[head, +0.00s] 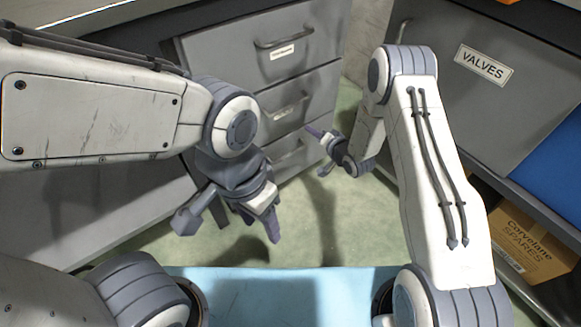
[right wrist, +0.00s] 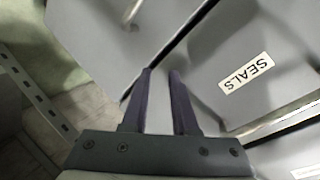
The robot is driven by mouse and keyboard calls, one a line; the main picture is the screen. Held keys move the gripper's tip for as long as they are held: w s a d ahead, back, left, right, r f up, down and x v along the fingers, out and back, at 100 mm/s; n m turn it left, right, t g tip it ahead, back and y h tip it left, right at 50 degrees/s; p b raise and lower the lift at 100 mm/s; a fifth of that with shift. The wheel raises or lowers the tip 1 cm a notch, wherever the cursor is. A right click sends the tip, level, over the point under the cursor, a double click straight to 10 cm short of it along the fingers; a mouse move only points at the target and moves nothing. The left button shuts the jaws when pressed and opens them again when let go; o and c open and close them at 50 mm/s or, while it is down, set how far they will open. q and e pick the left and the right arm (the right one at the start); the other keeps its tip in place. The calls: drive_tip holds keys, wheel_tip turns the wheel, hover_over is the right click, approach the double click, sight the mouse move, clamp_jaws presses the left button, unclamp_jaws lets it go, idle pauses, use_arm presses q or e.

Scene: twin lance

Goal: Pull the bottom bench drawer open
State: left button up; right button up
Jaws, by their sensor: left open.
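The grey bench drawer unit stands at the back centre of the head view. Its bottom drawer (head: 296,162) is the lowest front, with a bar handle, partly hidden behind my left arm and gripper. It looks flush with the fronts above. My left gripper (head: 228,222) is open and empty, in front of and left of the drawers, pointing down. My right gripper (head: 318,152) has its fingers parted just right of the bottom drawer. In the right wrist view its fingertips (right wrist: 160,71) are close to a grey front labelled SEALS (right wrist: 246,73); contact cannot be told.
The top drawer (head: 235,48) and middle drawer (head: 245,112) are above. A grey VALVES front (head: 485,110) is at the right, with a cardboard box (head: 525,240) below it. Green floor (head: 320,225) is clear between my arms.

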sight(291, 155)
drive_tip(key=s+a+f+m+t+y+b, duration=0.2)
drive_tip(key=s+f+m+t+y+b, duration=0.15)
drive_tip(key=s+f+m+y, duration=0.45)
drive_tip(key=shift+w+a+f+n+t+h+b, duration=0.15)
drive_tip(key=shift+w+a+n+h+b, duration=0.25)
drive_tip(key=shift+w+a+b, duration=0.45)
drive_tip(key=shift+w+a+f+n+t+h+b, duration=0.1)
drive_tip(key=shift+w+a+f+n+h+b, duration=0.25)
drive_tip(key=shift+w+a, duration=0.85)
drive_tip(key=shift+w+a+f+n+t+h+b, duration=0.1)
drive_tip(key=shift+w+a+n+h+b, duration=0.45)
drive_tip(key=shift+w, duration=0.75)
drive_tip(key=shift+a, duration=0.15)
clamp_jaws()
